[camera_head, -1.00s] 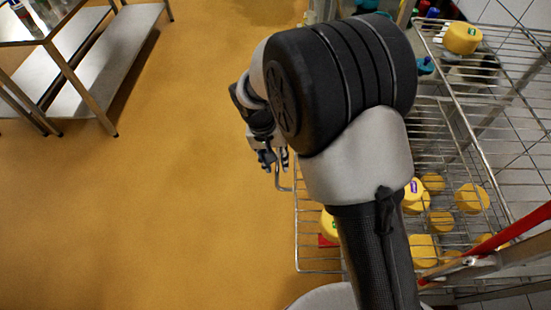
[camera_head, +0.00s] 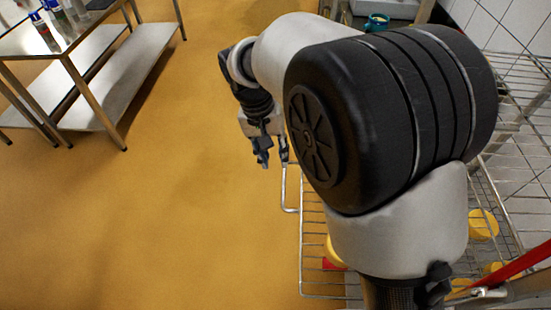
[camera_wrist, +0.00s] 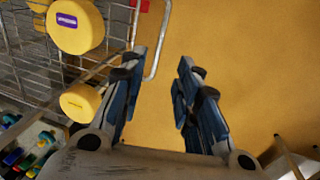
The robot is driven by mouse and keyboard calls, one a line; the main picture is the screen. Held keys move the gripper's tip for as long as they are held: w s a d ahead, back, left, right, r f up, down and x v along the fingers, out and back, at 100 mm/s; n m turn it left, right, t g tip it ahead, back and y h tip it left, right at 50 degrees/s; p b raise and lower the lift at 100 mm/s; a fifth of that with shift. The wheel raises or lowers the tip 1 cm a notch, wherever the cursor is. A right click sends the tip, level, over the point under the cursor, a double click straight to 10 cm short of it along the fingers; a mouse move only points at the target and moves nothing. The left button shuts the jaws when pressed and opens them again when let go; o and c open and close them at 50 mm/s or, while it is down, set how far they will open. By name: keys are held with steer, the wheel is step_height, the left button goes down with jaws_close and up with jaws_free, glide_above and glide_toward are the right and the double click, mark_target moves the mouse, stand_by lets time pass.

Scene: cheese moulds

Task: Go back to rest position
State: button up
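My gripper (camera_head: 273,160) points down over the orange floor, left of the wire rack (camera_head: 312,230), in the head view. In the wrist view its two blue fingers (camera_wrist: 158,85) stand apart with bare floor between them, so it is open and empty. My arm hides much of the rack in the head view. Yellow cheese moulds (camera_wrist: 75,25) lie on the rack beside the left finger in the wrist view, one with a purple label. Another yellow mould (camera_head: 483,224) shows on the rack right of my arm.
A steel table (camera_head: 80,45) with a lower shelf stands at the upper left, bottles on top. A bent metal rail (camera_head: 284,190) juts from the rack close to my gripper. A red bar (camera_head: 515,262) crosses the lower right. The floor (camera_head: 170,210) at left is clear.

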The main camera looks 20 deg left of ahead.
stand_by(0.4)
steer(key=s+d+r+m+t+y, duration=0.1)
steer(key=s+d+r, duration=0.1)
steer(key=d+r, duration=0.6)
steer(key=s+d+r+m+y, duration=0.15)
steer(key=d+r, duration=0.25)
steer(key=d, duration=0.8)
steer(key=s+d+m+t, duration=0.1)
steer(key=s+d+t, duration=0.2)
steer(key=s+d, duration=0.8)
steer(key=shift+s+d, duration=0.35)
steer(key=shift+s, duration=0.9)
